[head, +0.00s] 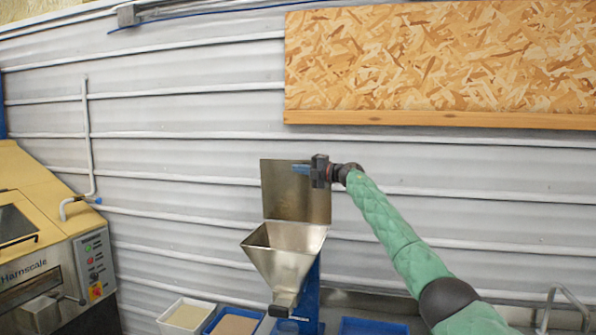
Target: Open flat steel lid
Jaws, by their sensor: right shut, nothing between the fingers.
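The flat steel lid (283,200) stands raised, about upright, along the back edge of the steel hopper (283,262). The hopper's mouth is uncovered. My right gripper (299,170), with blue fingers, is shut and empty in front of the upper right part of the lid. I cannot tell whether its fingertips touch the lid. My right arm comes in from the lower right. My left gripper is not in view.
The hopper sits on a blue stand (308,295). A white bin (186,316) and several blue bins stand below. A yellow machine (35,240) is at the left. A corrugated wall (190,120) with a chipboard panel (440,60) lies behind.

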